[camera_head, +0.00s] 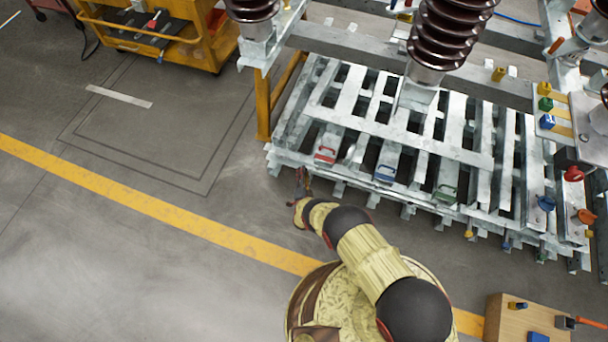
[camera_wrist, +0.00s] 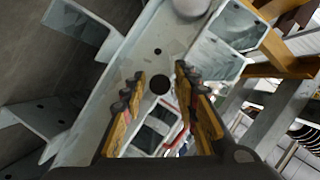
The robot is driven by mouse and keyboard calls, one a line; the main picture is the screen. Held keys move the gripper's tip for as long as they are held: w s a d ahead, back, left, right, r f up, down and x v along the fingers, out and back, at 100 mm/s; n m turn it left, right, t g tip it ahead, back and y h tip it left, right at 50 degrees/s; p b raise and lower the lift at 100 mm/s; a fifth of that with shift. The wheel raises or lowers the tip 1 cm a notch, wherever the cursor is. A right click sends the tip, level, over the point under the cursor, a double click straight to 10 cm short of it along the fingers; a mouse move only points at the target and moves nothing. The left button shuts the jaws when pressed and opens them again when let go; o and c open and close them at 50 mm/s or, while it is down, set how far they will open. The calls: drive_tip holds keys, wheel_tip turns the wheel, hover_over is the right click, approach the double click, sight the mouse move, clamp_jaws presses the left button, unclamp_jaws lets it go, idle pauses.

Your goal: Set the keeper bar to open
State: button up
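No part stands out for certain as the keeper bar. Three small handled parts sit along the front of the galvanised steel frame: a red one (camera_head: 325,155), a blue one (camera_head: 385,173) and a green one (camera_head: 446,192). My gripper (camera_head: 302,182) is low at the frame's front left corner, left of and nearer than the red part. In the wrist view its two yellow fingers (camera_wrist: 159,78) are apart with nothing gripped. A pale steel member with round holes (camera_wrist: 158,50) lies ahead of the fingertips. A red-edged piece (camera_wrist: 174,138) shows between the fingers, partly hidden.
A yellow post (camera_head: 263,105) stands at the frame's left corner, and brown ribbed insulators (camera_head: 447,35) rise above the frame. Coloured knobs and a panel (camera_head: 555,115) are at the right. A wooden box (camera_head: 505,318) is at lower right.

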drive_tip(key=c, duration=0.6)
clamp_jaws()
